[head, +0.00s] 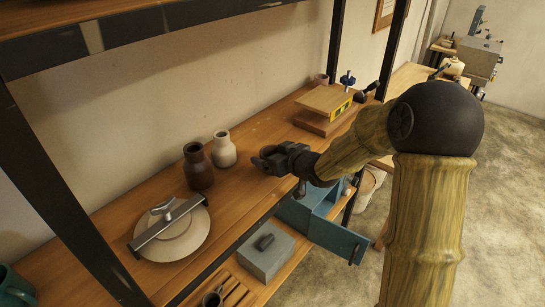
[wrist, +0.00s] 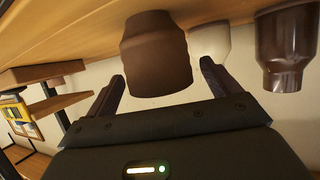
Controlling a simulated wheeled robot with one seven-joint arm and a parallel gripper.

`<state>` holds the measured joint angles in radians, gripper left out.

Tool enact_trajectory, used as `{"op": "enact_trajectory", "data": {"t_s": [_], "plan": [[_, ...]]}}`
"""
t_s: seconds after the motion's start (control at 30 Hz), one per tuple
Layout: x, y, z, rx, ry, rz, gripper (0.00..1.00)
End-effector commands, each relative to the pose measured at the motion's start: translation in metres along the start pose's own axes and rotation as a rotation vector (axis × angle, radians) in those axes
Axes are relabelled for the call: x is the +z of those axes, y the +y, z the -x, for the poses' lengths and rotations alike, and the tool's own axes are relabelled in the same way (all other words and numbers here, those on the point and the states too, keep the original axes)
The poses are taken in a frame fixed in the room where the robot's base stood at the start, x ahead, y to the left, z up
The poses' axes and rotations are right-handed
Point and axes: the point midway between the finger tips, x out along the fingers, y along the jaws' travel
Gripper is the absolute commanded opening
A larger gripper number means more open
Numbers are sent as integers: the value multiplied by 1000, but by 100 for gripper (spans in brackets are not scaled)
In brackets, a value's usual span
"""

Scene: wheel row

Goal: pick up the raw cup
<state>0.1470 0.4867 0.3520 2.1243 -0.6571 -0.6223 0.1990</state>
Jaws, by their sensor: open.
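A matte brown cup (wrist: 155,58), which I take for the raw cup, appears upside down in the wrist view, with the shelf board at the top of the picture. My gripper (wrist: 163,72) is open, with one finger toward each side of the cup. I cannot tell whether the cup is between the fingertips or just beyond them; no grip on it shows. In the head view my gripper (head: 264,158) is low over the wooden shelf (head: 240,192), right of two bottles. I cannot make out the cup there; my gripper probably hides it.
A dark brown bottle (head: 198,168) and a cream bottle (head: 223,150) stand left of my gripper. A round plate with a metal bar (head: 170,228) lies nearer. A wooden block stack (head: 322,108) is to the right. A black upright post (head: 337,40) stands at the shelf's edge.

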Motion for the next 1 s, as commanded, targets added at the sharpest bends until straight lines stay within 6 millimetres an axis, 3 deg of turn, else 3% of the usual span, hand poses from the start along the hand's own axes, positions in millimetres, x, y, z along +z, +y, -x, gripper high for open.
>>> {"op": "enact_trajectory", "data": {"t_s": [0.6, 0.87, 1.0], "plan": [[0, 0, -5, 0, 0, 0, 89], [0, 0, -5, 0, 0, 0, 38], [0, 0, -5, 0, 1, 1, 36]]}}
